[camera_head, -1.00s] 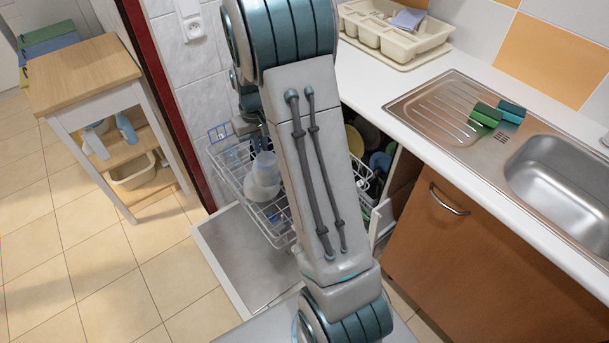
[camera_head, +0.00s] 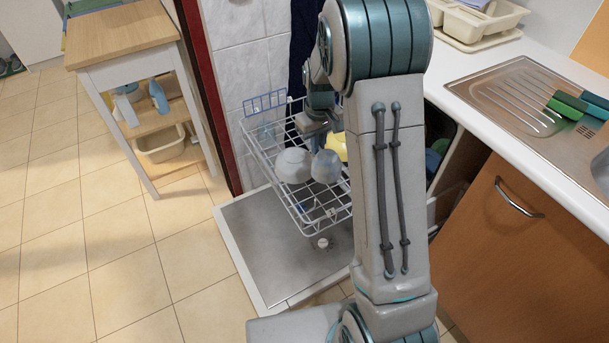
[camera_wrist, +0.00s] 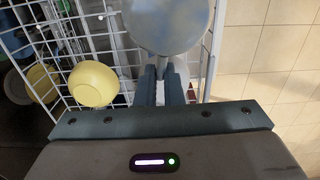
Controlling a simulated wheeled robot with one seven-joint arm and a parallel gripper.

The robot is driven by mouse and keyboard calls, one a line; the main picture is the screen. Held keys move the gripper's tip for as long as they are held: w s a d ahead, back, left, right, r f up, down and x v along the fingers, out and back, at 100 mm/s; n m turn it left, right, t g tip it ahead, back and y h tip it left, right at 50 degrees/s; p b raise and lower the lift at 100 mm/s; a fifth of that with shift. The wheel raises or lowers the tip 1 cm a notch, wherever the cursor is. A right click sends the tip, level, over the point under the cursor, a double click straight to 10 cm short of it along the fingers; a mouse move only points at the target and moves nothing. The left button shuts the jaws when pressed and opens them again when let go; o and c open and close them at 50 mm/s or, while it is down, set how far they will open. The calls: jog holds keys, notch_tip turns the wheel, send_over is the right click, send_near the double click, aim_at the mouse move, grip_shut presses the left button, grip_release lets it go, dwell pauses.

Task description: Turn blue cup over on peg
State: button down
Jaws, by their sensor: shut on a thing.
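In the wrist view, a bluish-grey round cup (camera_wrist: 168,27) sits at the tips of my gripper (camera_wrist: 161,78), at the top of the picture. The jaws are shut on its near edge. In the head view, a bluish cup (camera_head: 326,167) and a paler grey-white cup (camera_head: 292,165) are side by side at the white wire rack (camera_head: 262,158), below my gripper (camera_head: 322,140). My arm partly hides this area. I cannot clearly make out the peg or whether the held cup touches the rack.
A yellow bowl (camera_wrist: 93,84) lies in the rack beside my fingers. The open dishwasher door (camera_head: 275,245) extends below the rack. A wooden side table (camera_head: 120,35) stands left, and the sink counter (camera_head: 470,80) is right. The tiled floor (camera_head: 130,245) at left is clear.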

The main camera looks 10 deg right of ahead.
jog(key=w+a+f+n+b, duration=0.1)
jog(key=a+f+n+b, duration=0.1)
jog(key=f+b, duration=0.3)
notch_tip(320, 180, down, 2)
jog(key=shift+w+a+f, duration=0.15)
jog(key=shift+a, duration=0.45)
jog(key=shift+f, duration=0.15)
jog(key=shift+f+b, duration=3.65)
jog(key=shift+f, duration=1.4)
jog(key=c, duration=1.5)
grip_release()
